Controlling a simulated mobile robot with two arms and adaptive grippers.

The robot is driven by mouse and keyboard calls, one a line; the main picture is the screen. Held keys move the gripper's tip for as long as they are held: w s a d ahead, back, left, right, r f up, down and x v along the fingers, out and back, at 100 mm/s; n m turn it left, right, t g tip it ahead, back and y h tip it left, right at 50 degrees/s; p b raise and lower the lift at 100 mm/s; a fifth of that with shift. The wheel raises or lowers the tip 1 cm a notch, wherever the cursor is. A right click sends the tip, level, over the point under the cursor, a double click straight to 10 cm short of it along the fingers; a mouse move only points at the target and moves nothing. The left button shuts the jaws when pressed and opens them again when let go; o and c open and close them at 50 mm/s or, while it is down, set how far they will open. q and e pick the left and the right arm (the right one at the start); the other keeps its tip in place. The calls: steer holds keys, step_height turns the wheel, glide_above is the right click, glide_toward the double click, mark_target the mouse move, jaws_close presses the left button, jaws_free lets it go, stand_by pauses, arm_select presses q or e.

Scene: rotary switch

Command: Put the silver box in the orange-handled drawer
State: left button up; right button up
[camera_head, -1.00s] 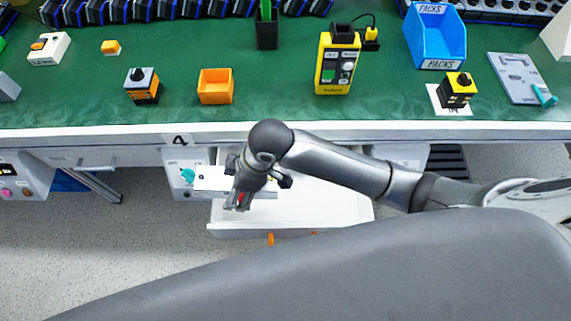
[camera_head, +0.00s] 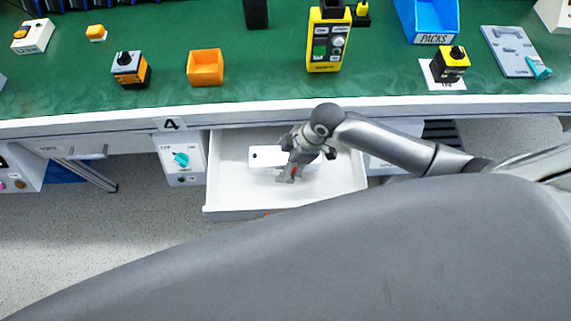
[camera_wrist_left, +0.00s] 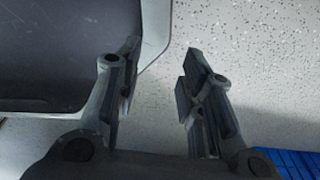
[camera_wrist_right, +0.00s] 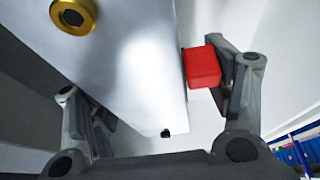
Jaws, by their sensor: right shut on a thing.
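My right gripper (camera_head: 287,173) is shut on the silver box (camera_head: 264,158), a flat pale case. Both are over the open white drawer (camera_head: 230,198). In the right wrist view the silver box (camera_wrist_right: 120,70) lies between the fingers, with a red block (camera_wrist_right: 202,66) on its side against the right finger and a gold ring on its face. I cannot tell whether the box touches the drawer floor. The orange handle (camera_head: 268,215) shows only as a sliver at the drawer's front, mostly hidden by my body. My left gripper (camera_wrist_left: 160,95) is open and empty above the speckled floor.
The green workbench (camera_head: 270,85) is above and behind the drawer. It carries an orange bin (camera_head: 205,67), a yellow device (camera_head: 327,40) and a blue bin (camera_head: 428,18). A panel with a teal knob (camera_head: 181,159) is left of the drawer.

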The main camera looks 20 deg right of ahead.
steer(key=shift+a+f, duration=0.1)
steer(key=shift+f, duration=1.25)
steer(key=o, duration=1.2)
steer(key=shift+f, duration=0.15)
steer(key=shift+o, duration=0.2)
steer(key=p+v, duration=0.1)
steer(key=v, duration=1.1)
